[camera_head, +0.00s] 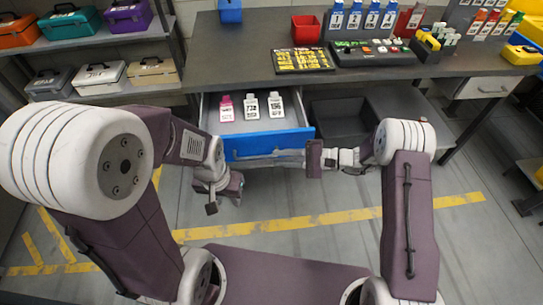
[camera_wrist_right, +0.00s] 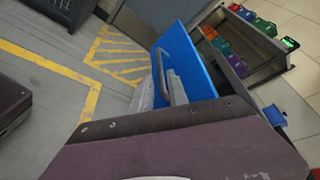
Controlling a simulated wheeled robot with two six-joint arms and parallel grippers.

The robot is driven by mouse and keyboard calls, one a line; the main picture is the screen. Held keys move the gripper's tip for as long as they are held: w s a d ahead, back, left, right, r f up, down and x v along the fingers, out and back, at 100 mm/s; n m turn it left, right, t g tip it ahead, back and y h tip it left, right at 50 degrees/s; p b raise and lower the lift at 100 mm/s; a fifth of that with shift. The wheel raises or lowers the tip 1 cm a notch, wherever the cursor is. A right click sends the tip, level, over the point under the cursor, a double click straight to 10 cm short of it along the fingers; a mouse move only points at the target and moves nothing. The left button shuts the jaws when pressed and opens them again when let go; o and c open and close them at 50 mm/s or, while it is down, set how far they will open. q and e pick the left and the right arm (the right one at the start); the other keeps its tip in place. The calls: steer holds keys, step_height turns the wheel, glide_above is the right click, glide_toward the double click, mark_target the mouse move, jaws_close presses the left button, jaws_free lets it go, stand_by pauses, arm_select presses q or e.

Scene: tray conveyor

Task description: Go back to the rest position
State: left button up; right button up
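My left gripper (camera_head: 222,192) hangs low in front of the open drawer, with nothing visible in it. Its finger gap is not clear. My right gripper (camera_head: 291,157) is at the right part of the blue drawer front (camera_head: 250,145), by the grey handle (camera_head: 262,155). In the right wrist view its two pale fingers (camera_wrist_right: 160,92) stand apart, close to the handle (camera_wrist_right: 163,62) on the blue front (camera_wrist_right: 192,60). Whether they touch the handle is not clear.
The grey workbench (camera_head: 235,55) carries a tray of yellow pieces (camera_head: 303,60), a red bin (camera_head: 306,30) and bottles. A dark grey crate (camera_head: 343,112) is right of the drawer. Shelves with toolboxes (camera_head: 100,73) stand left. Floor before the bench is clear.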

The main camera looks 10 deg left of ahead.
stand_by(0.4)
steer(key=s+d+n+g+h, duration=0.35)
steer(key=s+d+h, duration=0.65)
steer(key=s, duration=0.4)
steer(key=s+d+r+n+t+h, duration=0.1)
steer(key=s+d+t+h, duration=0.15)
steer(key=d, duration=0.35)
steer(key=s+d+r+n+t+h, duration=0.1)
steer(key=d+n+h, duration=0.15)
steer(key=d, duration=0.35)
step_height(320, 180, up, 17)
steer(key=p, duration=1.7)
steer(key=shift+d+t, duration=0.3)
steer(key=shift+d, duration=0.15)
